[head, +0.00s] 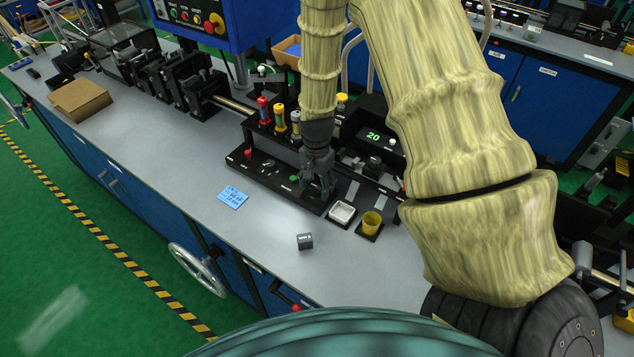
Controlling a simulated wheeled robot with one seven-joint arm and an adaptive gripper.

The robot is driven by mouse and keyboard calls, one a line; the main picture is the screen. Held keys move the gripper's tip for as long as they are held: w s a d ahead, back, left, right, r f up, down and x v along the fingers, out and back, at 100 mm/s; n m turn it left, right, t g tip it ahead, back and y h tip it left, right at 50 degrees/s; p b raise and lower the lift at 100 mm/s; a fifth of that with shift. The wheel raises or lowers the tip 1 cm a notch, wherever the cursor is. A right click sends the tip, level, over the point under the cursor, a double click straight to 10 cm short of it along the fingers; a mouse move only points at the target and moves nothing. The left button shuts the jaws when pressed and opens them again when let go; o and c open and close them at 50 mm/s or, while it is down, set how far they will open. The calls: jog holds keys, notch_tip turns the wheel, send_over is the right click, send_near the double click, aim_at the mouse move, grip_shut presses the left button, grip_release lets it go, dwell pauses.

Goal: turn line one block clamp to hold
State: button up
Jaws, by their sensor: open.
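My gripper (318,190) points down over the right end of a low black fixture base (262,175) on the grey bench. It is open, and I see nothing held between its fingers. The base carries a small red knob (248,154) at its left end and a small green part (294,179) just left of my fingers. I cannot tell which part is the line one block clamp; my gripper and arm hide some of the fixture. Whether my fingers touch anything is too small to tell.
Red and yellow-topped bottles (280,118) and a display reading 20 (373,136) stand behind.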

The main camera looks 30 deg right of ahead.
jog(key=shift+c, duration=0.2)
jog(key=c, duration=1)
jog(key=shift+n, duration=0.4)
jog(key=n, duration=0.4)
jog(key=shift+w, duration=0.1)
jog(key=n, duration=0.4)
jog(key=shift+b, duration=0.4)
jog(key=n, duration=0.9)
